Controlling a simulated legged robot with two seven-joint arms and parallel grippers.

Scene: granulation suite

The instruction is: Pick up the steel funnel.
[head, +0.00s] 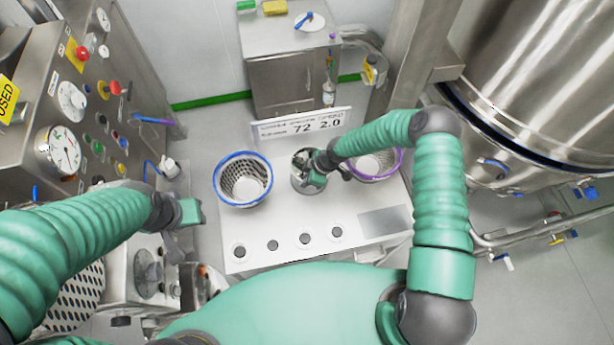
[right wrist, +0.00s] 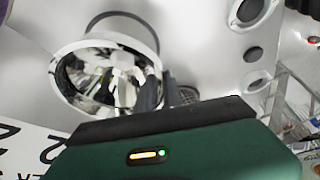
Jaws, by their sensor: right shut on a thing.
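The steel funnel (head: 301,186) is a shiny round piece at the middle of the white bench, between two rimmed baskets. In the right wrist view its bright rim and mirror-like inside (right wrist: 82,78) fill the upper left. My right gripper (head: 311,173) reaches down over it and is shut on its rim; the dark fingers (right wrist: 152,92) cross the rim's near right side. The gripper partly hides the funnel in the head view, and I cannot tell if its base touches the bench. My left gripper (head: 192,212) hangs left of the bench, away from the funnel; its jaw gap is unclear.
A blue-rimmed basket (head: 243,198) stands left of the funnel and a purple-rimmed basket (head: 371,169) right of it. A printed sign (head: 300,126) stands behind. The bench front (head: 255,226) has several round holes. A gauge panel (head: 75,125) is left, a large steel vessel (head: 550,80) right.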

